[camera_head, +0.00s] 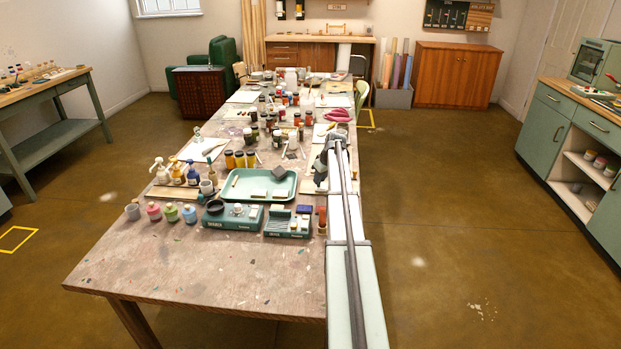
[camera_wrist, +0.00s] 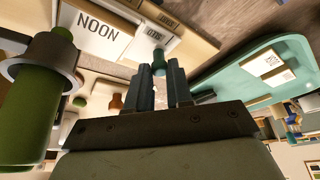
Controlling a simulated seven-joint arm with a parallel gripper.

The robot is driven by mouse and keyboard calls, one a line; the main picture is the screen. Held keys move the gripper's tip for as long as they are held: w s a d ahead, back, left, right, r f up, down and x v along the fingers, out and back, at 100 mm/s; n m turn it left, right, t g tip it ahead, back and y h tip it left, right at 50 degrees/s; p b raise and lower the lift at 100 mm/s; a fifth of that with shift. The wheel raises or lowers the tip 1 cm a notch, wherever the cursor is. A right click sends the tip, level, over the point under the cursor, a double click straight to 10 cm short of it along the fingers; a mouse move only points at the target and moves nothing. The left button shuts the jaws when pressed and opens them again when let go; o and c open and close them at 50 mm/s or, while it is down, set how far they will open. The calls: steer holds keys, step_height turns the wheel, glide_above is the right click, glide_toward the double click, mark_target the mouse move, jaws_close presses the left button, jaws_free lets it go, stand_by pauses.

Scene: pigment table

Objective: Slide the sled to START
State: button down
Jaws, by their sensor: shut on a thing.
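My gripper (camera_head: 321,181) is at the right edge of the long table, over a pale wooden board. In the wrist view the two dark fingers of my gripper (camera_wrist: 163,74) stand close together. A narrow teal-green piece (camera_wrist: 159,61) shows between their tips. It looks like the grip of the sled, but the fingers hide most of it and I cannot make out its body. A wooden board (camera_wrist: 190,35) beyond the fingers carries a white card reading NOON (camera_wrist: 97,31) and smaller labels. I cannot read the word START in either view.
A teal tray (camera_head: 236,197) lies left of my gripper; it also shows in the wrist view (camera_wrist: 240,67). Two green devices (camera_head: 233,217) stand nearer, with pump bottles (camera_head: 176,174) farther left. Many jars crowd the table's far part. The table's near surface (camera_head: 200,265) is clear.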

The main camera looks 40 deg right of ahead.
steer(key=c, duration=1)
jaws_free()
steer(key=shift+r, duration=0.1)
steer(key=v, duration=1.3)
steer(key=shift+s+r, duration=0.15)
steer(key=shift+r, duration=0.15)
